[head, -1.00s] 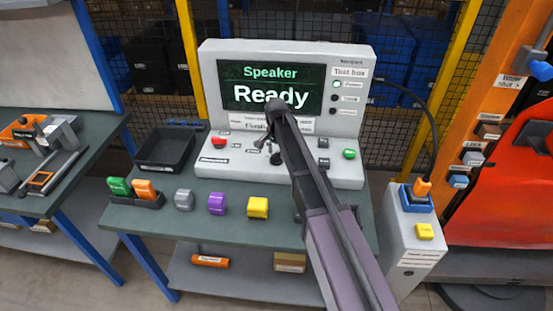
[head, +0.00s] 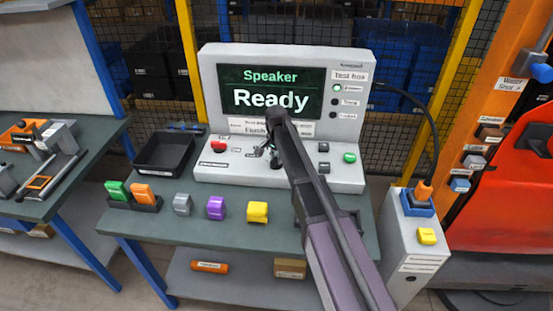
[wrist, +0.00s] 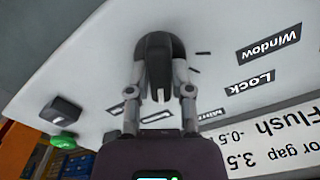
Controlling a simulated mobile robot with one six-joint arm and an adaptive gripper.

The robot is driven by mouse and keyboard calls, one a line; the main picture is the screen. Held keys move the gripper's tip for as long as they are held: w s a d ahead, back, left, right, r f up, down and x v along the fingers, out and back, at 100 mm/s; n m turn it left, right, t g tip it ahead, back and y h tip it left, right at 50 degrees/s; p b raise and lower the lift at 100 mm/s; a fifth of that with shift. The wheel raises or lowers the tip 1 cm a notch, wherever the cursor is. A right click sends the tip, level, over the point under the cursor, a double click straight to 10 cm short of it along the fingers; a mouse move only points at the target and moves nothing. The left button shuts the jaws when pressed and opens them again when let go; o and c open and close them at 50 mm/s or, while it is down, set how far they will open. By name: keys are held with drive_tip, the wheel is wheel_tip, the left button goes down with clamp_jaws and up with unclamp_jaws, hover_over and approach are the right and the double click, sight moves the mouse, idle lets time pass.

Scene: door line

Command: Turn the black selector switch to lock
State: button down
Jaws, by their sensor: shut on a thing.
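The black selector switch (wrist: 158,58) stands on the light sloped panel of the test box, seen close in the wrist view. My gripper (wrist: 158,76) has one grey finger on each side of the knob and is shut on it. Labels beside the switch read "Window" (wrist: 268,43), "Lock" (wrist: 250,82) and a partly hidden "Mirror" (wrist: 216,114). The pointer lies lengthwise between my fingers, and which label it marks is unclear. In the head view my gripper (head: 270,152) is at the middle of the panel, where my arm and fingers partly hide the switch.
The test box screen (head: 270,89) reads "Speaker Ready". A red button (head: 218,146) and a green button (head: 349,158) flank the panel. A black tray (head: 171,152) and coloured blocks, including a yellow one (head: 257,212), sit on the bench.

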drive_tip(key=shift+n, duration=0.4)
drive_tip(key=n, duration=1.1)
idle(0.5)
drive_tip(key=c, duration=0.5)
unclamp_jaws()
drive_tip(key=shift+m, duration=0.3)
